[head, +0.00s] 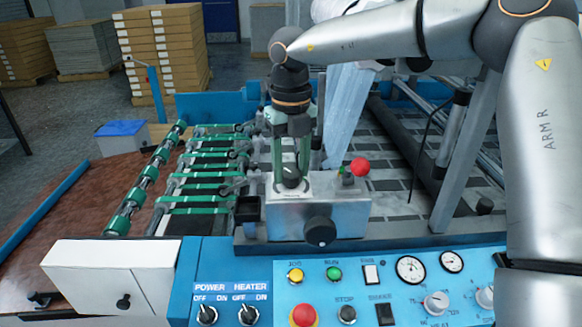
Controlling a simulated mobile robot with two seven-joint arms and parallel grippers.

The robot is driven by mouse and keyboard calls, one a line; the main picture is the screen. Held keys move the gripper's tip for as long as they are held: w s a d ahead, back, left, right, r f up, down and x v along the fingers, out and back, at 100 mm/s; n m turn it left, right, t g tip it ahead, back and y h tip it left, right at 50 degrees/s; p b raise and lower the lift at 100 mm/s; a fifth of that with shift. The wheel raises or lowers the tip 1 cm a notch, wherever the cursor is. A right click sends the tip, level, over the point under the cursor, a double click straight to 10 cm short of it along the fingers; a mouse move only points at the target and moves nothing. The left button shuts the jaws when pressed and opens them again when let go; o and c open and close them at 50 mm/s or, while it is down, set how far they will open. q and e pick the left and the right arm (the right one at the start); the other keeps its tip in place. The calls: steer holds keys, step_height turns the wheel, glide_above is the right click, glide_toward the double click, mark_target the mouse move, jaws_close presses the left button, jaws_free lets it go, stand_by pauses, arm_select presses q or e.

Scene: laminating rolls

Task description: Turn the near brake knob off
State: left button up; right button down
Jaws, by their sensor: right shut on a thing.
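A black knob (291,181), which I take to be the near brake knob, stands on a pale marked plate on top of a grey metal box (277,219). My right gripper (291,168) points straight down from above, its two green fingers shut on this knob. The fingers hide part of the knob, and I cannot read which setting it points to. A larger round black knob (320,231) sticks out of the box's front face, apart from the gripper. My left gripper is not in view.
A red-tipped lever (359,168) stands on the box just right of the gripper. Green rollers and belts (204,168) lie to the left. A blue control panel (385,285) with switches, buttons and gauges is in front. A white box (80,265) is at front left.

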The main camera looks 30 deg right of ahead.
steer(key=n, duration=0.4)
steer(key=shift+n, duration=0.3)
steer(key=n, duration=0.4)
steer(key=shift+n, duration=0.3)
steer(key=n, duration=0.4)
steer(key=shift+r, duration=0.1)
steer(key=shift+n+p, duration=0.4)
steer(key=shift+n, duration=1.9)
steer(key=shift+c, duration=1.4)
jaws_free()
